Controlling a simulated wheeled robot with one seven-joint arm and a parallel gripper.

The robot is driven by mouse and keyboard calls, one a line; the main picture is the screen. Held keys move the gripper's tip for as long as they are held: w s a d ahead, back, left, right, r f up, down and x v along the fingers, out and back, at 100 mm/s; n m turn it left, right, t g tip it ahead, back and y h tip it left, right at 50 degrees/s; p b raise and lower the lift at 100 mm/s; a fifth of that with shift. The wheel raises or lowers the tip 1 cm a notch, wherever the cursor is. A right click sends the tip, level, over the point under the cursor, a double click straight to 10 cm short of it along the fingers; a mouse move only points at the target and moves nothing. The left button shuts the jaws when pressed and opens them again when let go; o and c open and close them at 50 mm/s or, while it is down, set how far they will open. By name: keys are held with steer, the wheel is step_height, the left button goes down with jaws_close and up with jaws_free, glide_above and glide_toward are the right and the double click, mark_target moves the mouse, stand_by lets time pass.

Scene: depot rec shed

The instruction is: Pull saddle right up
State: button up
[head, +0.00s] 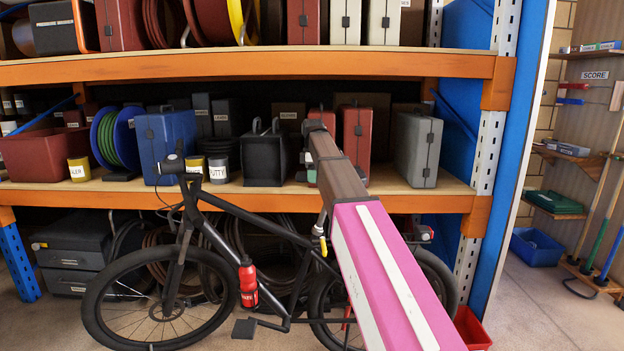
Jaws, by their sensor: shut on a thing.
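A black bicycle (212,208) stands side-on in front of the shelving, its handlebar to the left. My pink, white and brown arm reaches up across its rear half and hides the saddle. My gripper is hidden behind my own arm, so its hold on the saddle does not show. A small grey and yellow part (321,242) shows beside the arm, near the top of the seat tube; I cannot tell what it is. The saddle's height and angle cannot be seen.
Orange-edged shelving (105,187) behind the bicycle holds cases, tins and cable reels. A red bottle (248,283) sits on the frame. A red bin (472,328) stands by the rear wheel. The floor (545,310) at the right is clear, with a blue bin (536,248) farther back.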

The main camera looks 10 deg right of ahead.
steer(key=o, duration=1.3)
steer(key=shift+d+r, duration=0.1)
steer(key=shift+r, duration=0.3)
steer(key=shift+f, duration=0.1)
step_height(320, 180, up, 11)
steer(key=shift+f, duration=0.1)
